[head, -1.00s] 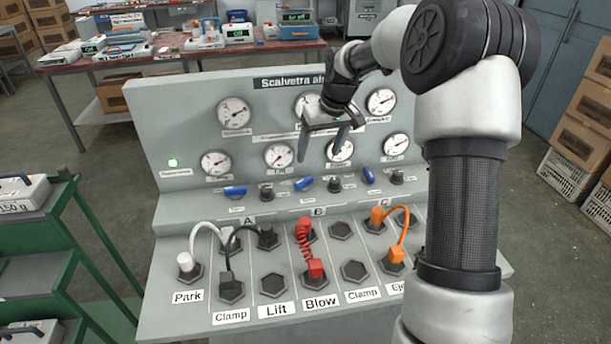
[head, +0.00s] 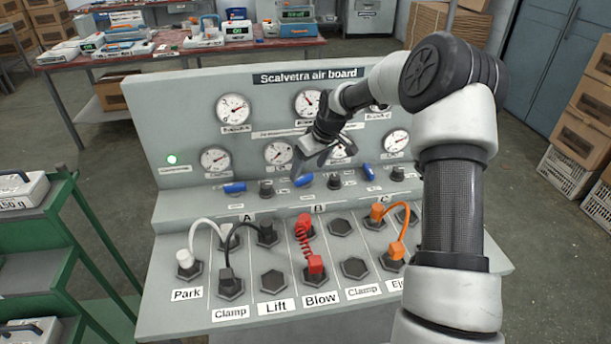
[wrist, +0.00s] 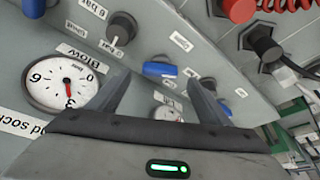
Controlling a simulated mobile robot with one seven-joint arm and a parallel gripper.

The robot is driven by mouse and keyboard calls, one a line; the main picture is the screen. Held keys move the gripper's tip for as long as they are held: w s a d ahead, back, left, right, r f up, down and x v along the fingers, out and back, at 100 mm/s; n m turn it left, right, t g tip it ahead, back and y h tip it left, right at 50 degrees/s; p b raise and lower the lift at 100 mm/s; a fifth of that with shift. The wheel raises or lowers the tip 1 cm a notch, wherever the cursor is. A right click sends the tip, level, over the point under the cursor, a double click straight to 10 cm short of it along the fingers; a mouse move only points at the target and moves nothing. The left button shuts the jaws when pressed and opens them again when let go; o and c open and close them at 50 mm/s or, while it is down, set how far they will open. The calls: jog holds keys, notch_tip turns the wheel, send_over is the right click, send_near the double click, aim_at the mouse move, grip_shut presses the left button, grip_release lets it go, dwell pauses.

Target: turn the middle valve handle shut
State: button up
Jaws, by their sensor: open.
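The middle valve handle (head: 304,181) is a small blue lever on the sloped grey ledge of the air board, tilted slightly up to the right. My gripper (head: 310,166) is open and empty, just above and behind it, with its fingers pointing down toward the ledge. In the wrist view the blue handle (wrist: 160,69) lies between and beyond the two fingertips, and my gripper (wrist: 158,82) appears apart from it. A left blue handle (head: 235,188) lies flat across and a right blue handle (head: 368,174) stands steeper.
Black knobs (head: 334,182) sit between the handles. Pressure gauges (head: 233,108) line the upright panel behind. In front, a socket board holds white (head: 186,258), black, red (head: 315,265) and orange (head: 396,250) plugs with hoses. A green-framed cart (head: 50,240) stands at left.

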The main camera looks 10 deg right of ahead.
aim_at(304, 176)
jog(key=shift+x, duration=2.1)
jog(key=c, duration=1)
jog(key=shift+c, duration=0.2)
jog(key=shift+b, duration=0.3)
jog(key=m+h+b, duration=0.1)
jog(key=m, duration=0.1)
jog(key=shift+a+m+t+b, duration=0.15)
jog(key=shift+m+t+b, duration=0.15)
jog(key=shift+b, duration=0.1)
jog(key=shift+a+m+h+b, duration=0.1)
jog(key=shift+m+h+b, duration=0.6)
jog(key=shift+m, duration=0.8)
jog(key=o, duration=1)
jog(key=shift+s, duration=0.1)
